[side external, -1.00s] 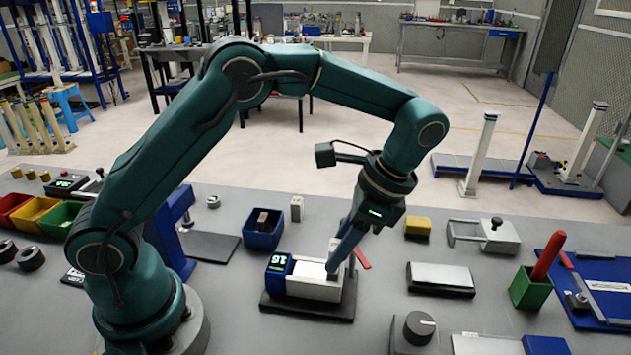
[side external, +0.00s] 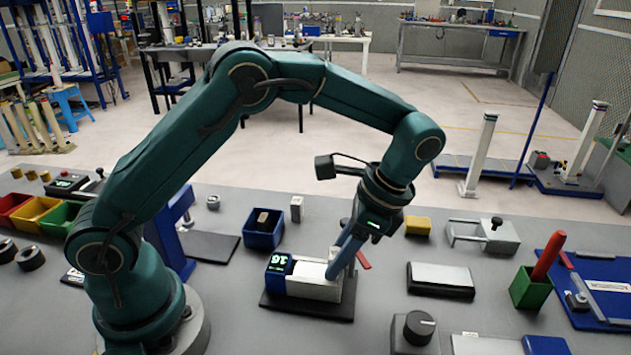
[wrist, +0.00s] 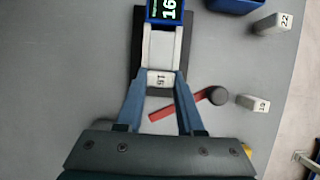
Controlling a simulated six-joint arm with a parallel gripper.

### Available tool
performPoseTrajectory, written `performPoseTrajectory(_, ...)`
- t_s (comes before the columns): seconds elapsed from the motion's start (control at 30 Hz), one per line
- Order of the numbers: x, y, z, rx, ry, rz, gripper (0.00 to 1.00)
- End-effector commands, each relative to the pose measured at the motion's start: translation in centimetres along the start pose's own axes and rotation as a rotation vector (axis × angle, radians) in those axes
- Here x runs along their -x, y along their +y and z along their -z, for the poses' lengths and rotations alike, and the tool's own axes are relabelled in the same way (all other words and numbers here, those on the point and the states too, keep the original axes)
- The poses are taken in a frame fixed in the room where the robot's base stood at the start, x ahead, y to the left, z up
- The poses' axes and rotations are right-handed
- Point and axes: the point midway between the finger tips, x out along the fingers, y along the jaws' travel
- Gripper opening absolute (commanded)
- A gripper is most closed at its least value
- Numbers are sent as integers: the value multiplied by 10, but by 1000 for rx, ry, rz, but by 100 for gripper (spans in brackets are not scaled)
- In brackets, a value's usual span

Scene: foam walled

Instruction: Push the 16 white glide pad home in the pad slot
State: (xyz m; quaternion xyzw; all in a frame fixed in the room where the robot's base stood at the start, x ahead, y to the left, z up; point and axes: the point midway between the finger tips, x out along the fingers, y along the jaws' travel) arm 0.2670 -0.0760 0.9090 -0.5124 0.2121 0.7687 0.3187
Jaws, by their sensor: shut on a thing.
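The white glide pad (wrist: 159,78), with a dark number that reads upside down as 16, sits between my gripper's blue fingertips (wrist: 159,83) in the wrist view. The fingers are shut on it. In the side view my gripper (side external: 333,274) points down at the right end of the slot fixture, and the pad is hidden by the fingers. The fixture (side external: 312,289) is a pale block with a blue display reading 16 (side external: 278,263). Its pale channel (wrist: 159,48) lies between display and pad in the wrist view. How deep the pad sits cannot be told.
White blocks marked 22 (wrist: 272,23) and 19 (wrist: 253,103) stand to the right. A blue bin (side external: 263,238) is behind the fixture. A grey-topped plate (side external: 441,277) lies to its right.

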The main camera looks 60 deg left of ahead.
Motion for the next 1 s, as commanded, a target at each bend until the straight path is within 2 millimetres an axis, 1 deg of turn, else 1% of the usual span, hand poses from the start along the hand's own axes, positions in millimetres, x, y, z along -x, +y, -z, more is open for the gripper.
performPoseTrajectory(0.3, -8, 0, 3, 0, -2, -1, 0)
performPoseTrajectory(0.33, -7, 0, 3, 0, -1, 0, 44)
performPoseTrajectory(0.37, -7, 0, 3, 0, -1, 0, 56)
performPoseTrajectory(0.4, -7, 0, 3, 0, -1, 0, 71)
performPoseTrajectory(0.77, -6, 0, 3, 0, 0, 0, 72)
performPoseTrajectory(0.87, 0, 0, 4, 0, 1, 1, 72)
performPoseTrajectory(1.0, 16, 0, 4, 0, 4, 2, 72)
